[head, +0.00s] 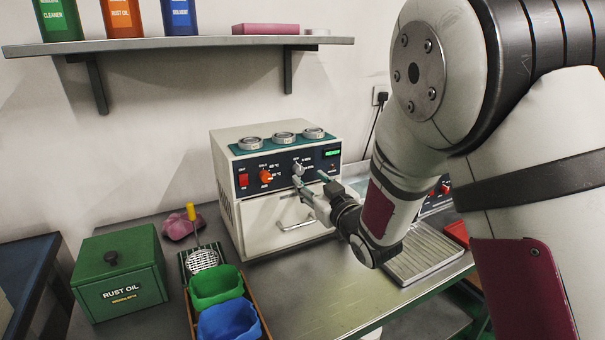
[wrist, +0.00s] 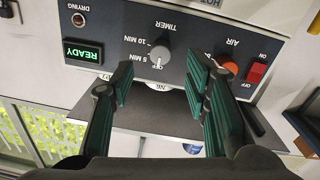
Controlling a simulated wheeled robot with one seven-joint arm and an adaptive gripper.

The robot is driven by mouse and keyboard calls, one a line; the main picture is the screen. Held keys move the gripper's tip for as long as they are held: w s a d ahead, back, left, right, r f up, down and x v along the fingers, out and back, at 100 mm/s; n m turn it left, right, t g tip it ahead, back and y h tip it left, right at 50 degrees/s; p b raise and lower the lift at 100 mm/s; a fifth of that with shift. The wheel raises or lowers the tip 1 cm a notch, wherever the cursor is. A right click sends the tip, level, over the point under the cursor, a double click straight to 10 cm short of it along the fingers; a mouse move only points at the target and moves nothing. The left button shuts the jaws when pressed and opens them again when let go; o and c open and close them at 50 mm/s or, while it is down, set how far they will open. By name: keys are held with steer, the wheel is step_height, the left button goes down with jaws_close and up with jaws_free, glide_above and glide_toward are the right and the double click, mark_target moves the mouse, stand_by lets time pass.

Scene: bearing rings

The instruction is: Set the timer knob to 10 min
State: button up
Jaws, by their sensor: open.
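The grey timer knob (wrist: 160,57) sits on the dark front panel of the white oven (head: 285,215). The wrist view shows the panel upside down. The knob's pale pointer mark appears to face the OFF label, with the 5 MIN and 10 MIN labels beside it. The knob also shows in the head view (head: 298,169), small and close to my fingers. My gripper (wrist: 160,80) is open and empty in front of the panel. Its two green-padded fingers are apart, with tips slightly below the knob in the wrist picture. I see no contact with the knob.
An orange air knob (wrist: 229,68) and a red switch (wrist: 257,73) are on the same panel, with a lit READY display (wrist: 83,52). Three rings (head: 284,138) lie on top of the oven. A green rust oil box (head: 120,270) and green (head: 215,287) and blue bins stand left.

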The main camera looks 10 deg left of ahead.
mark_target(300, 172)
steer(key=x, duration=0.6)
steer(key=shift+s, duration=0.1)
jaws_close()
